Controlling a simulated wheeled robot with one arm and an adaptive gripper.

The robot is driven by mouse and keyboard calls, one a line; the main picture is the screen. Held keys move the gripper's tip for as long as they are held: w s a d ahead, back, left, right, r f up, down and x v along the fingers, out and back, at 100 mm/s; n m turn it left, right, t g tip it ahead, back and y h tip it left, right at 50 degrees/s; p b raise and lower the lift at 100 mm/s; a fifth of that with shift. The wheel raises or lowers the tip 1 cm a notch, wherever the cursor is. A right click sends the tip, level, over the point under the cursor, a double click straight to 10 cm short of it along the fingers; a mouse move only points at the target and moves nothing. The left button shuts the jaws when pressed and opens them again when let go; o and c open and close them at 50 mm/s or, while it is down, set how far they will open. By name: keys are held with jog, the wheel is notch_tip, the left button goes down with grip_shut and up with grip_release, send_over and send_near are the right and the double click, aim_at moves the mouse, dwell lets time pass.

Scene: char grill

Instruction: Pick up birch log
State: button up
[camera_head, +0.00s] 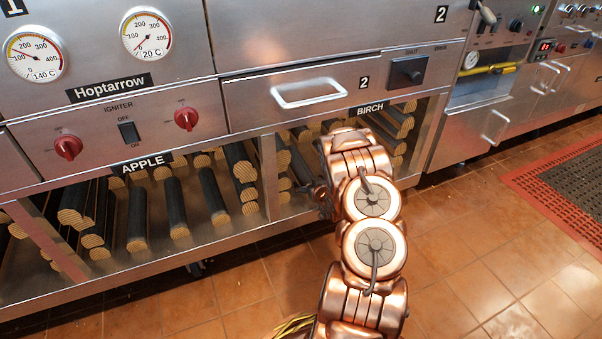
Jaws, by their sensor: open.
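Dark-barked birch logs with pale cut ends (397,120) lie stacked in the lower compartment under the BIRCH label (370,109). More logs (301,165) show at the left of that compartment. My copper-coloured arm covers the middle of it and hides the logs behind. My gripper (318,197) is dark, small in view and partly hidden by my arm. It is open, at the front of the birch compartment, beside the logs on its left side. I cannot tell whether it touches one.
Apple logs (137,218) fill the compartment to the left, past a metal divider (268,177). The steel grill front has a drawer handle (308,93), red knobs (187,118) and gauges above. The tiled floor (455,235) is clear up to a red-edged mat (560,170).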

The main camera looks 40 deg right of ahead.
jog(key=shift+w, duration=0.1)
jog(key=c, duration=1.6)
jog(key=shift+c, duration=0.2)
notch_tip(320, 180, up, 10)
jog(key=p, duration=0.4)
grip_shut()
